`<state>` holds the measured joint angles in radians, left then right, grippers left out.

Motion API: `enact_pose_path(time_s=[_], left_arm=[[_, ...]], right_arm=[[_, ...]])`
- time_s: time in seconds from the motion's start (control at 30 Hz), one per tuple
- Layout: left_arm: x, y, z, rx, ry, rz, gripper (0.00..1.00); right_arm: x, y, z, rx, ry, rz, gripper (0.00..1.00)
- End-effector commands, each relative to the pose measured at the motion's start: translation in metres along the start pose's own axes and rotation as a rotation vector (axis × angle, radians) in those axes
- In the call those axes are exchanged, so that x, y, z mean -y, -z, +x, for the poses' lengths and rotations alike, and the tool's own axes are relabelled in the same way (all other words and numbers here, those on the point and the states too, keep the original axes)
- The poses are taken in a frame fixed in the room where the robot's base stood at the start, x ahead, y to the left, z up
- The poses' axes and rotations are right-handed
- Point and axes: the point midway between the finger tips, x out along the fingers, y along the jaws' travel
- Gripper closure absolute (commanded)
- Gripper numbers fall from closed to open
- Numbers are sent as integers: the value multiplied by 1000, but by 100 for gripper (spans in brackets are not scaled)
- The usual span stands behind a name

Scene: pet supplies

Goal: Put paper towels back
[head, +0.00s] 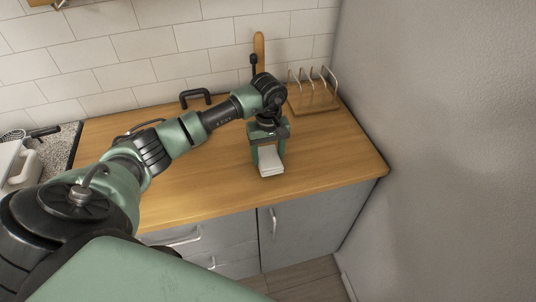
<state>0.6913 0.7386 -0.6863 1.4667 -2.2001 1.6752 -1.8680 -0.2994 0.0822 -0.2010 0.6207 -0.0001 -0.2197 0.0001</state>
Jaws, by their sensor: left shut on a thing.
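My left gripper (268,146) reaches over the wooden counter and points down. It is shut on a small white block that looks like a folded stack of paper towels (271,164). The fingers and wrist cover the upper part of the stack. The stack's lower end shows just below the fingers, above or touching the counter; I cannot tell which. My right gripper is not in view.
The wooden counter (205,183) is mostly clear. A wooden rack with metal loops (312,98) stands at the back right. A wooden handle (259,48) rises behind my wrist. A black handle (195,97) is at the back. A grey wall (440,130) bounds the right.

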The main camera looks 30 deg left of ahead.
Motion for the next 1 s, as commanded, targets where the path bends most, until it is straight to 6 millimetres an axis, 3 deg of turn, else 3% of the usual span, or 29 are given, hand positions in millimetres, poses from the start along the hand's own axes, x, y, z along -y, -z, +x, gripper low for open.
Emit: enact_pose_path(time_s=[0.1, 0.43, 0.47, 0.5, 0.53, 0.9, 1.0], left_arm=[[0, 0, 11, 1, 1, 0, 85], [0, 0, 16, -1, 0, 0, 85], [0, 0, 14, -1, -1, 0, 33], [0, 0, 14, 0, 0, 0, 22], [0, 0, 14, 0, 0, 0, 19], [0, 0, 10, 0, -1, 0, 19], [-1, 1, 1, -4, -4, 1, 19]], right_arm=[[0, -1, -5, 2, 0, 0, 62], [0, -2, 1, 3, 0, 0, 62], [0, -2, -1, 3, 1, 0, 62], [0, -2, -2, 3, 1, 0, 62], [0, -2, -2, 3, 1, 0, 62], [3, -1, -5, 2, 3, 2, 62], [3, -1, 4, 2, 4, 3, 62]])
